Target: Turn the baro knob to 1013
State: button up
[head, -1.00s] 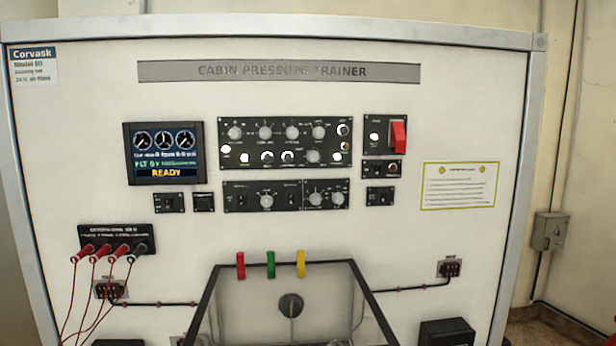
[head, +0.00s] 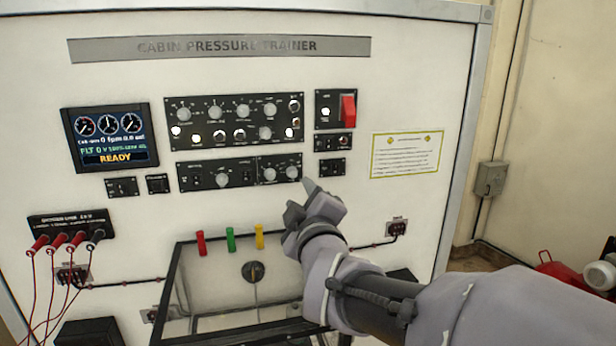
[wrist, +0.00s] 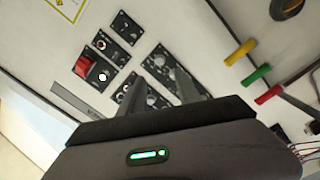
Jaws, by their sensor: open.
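The white trainer carries a black upper knob panel (head: 233,120) and a black lower knob panel (head: 240,171) in the head view. The lower panel has a knob (head: 222,180) near its middle and two grey knobs at its right end, one of them here (head: 269,175). The labels are too small to read, so I cannot tell which knob is baro. My gripper (head: 300,200) is open and empty, just below and right of the lower panel. In the wrist view its open fingers (wrist: 159,88) point toward the knob panels and hide part of them; they look apart from any knob.
A display (head: 109,137) reads READY at left. A red guarded switch (head: 348,110) sits above right of my gripper. Red, green and yellow handles (head: 230,239) and a dark-framed box (head: 180,300) are below left. Red cables (head: 48,280) hang at lower left.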

aim_at(293, 175)
jog(key=p+x, duration=0.1)
jog(key=x, duration=0.9)
jog(key=shift+w, duration=0.2)
grip_shut()
